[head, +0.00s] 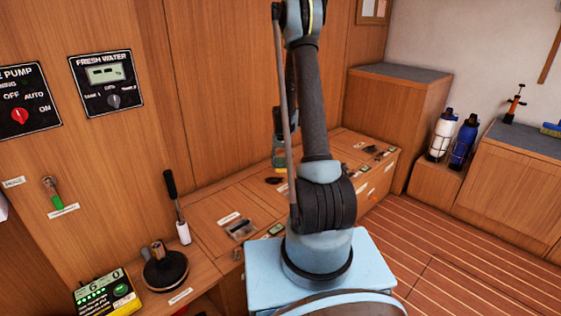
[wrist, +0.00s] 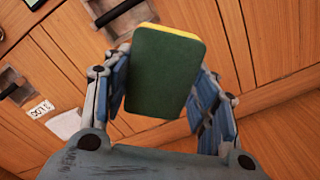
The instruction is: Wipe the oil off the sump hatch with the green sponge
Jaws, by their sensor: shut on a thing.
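My gripper (wrist: 160,100) is shut on the green sponge (wrist: 162,75), which has a thin yellow layer along its top edge. The blue finger pads sit on either side of the sponge in the wrist view. The sponge is over a wooden surface with recessed handles, and part of that surface is hidden behind it. In the head view my arm hides most of the gripper, and I cannot make out the sponge there. A dark patch (head: 274,180) lies on the bench top beside my arm; I cannot tell if it is oil. I cannot tell which hatch is the sump hatch.
The bench (head: 210,205) has several hatches with recessed handles and labels. A black-handled lever (head: 172,190), a dark round fitting (head: 164,270) and a green-lit box (head: 105,295) stand at the near left. Bottles (head: 464,142) stand at the right. The striped floor (head: 440,250) is clear.

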